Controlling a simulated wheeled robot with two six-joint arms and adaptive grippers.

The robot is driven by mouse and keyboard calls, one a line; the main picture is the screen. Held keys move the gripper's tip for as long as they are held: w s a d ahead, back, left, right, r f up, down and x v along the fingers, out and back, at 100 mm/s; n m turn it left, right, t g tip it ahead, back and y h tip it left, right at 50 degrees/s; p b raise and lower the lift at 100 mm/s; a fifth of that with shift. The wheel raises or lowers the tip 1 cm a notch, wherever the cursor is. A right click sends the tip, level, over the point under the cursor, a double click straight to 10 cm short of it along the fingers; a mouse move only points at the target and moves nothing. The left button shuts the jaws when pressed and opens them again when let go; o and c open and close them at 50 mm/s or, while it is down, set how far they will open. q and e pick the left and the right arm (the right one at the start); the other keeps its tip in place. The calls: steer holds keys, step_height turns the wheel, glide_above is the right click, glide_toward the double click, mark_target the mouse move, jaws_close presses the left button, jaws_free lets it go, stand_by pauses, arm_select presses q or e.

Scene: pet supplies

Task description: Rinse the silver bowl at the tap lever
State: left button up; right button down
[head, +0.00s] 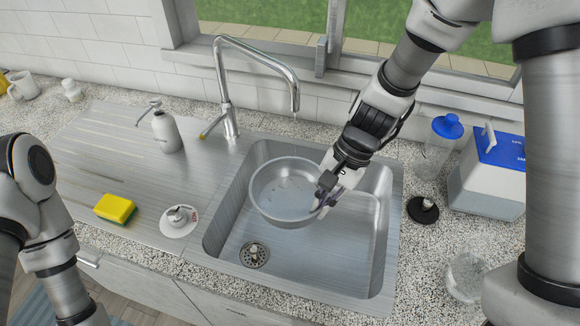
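The silver bowl (270,187) is held roughly level over the sink basin (335,262), below and slightly left of the tap spout. A few small marks or drops show inside it. My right gripper (325,203) is shut on the bowl's right rim. The fingertips partly cover that rim. The chrome tap (228,82) stands behind the basin, its spout arching to the right. Its tap lever (212,127) with a yellow-orange tip sticks out left at the base. No clear stream of water shows under the spout. My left gripper is out of view.
A yellow-green sponge (115,208) and a white disc with a small knob (179,219) lie on the drainboard (105,165). A soap dispenser (166,132) stands left of the tap. A blue-lidded container (487,175), a clear blue-capped bottle (437,148) and a dark stopper (423,209) stand right.

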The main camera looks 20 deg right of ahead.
steer(key=s+a+r, duration=0.1)
steer(key=s+r, duration=0.3)
steer(key=shift+s+a+p, duration=0.25)
steer(key=shift+s+p, duration=0.15)
steer(key=shift+p, duration=0.05)
stand_by(0.5)
